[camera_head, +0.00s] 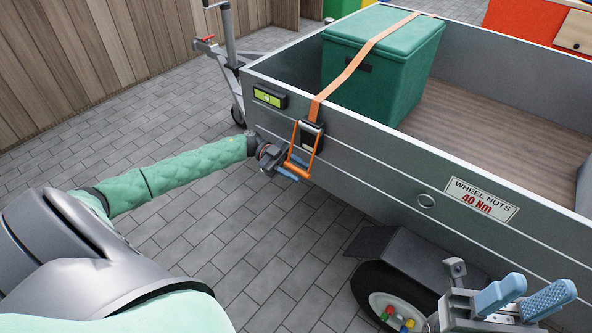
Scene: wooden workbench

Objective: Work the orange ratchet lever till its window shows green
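The orange ratchet lever (295,137) hangs as a loop from a dark ratchet body (311,134) on the trailer's side wall, its lower end tilted out from the wall. An orange strap (345,77) runs from the ratchet up over the green box (375,90). A small black-framed window (268,97) on the wall, left of the ratchet, shows yellow-green. My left gripper (293,169) is at the lever's lower end, its blue fingers overlapping the bar; whether they are closed on it is too small to tell. My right gripper (542,285) is open and empty at lower right.
The grey trailer (350,150) fills the right side, with a wheel (388,300) and mudguard (400,252) below. A "WHEEL NUTS 40 Nm" plate (481,199) and a ring (427,201) are on its wall. A jockey-wheel stand (231,65) is at the back left. The paving before the trailer is clear.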

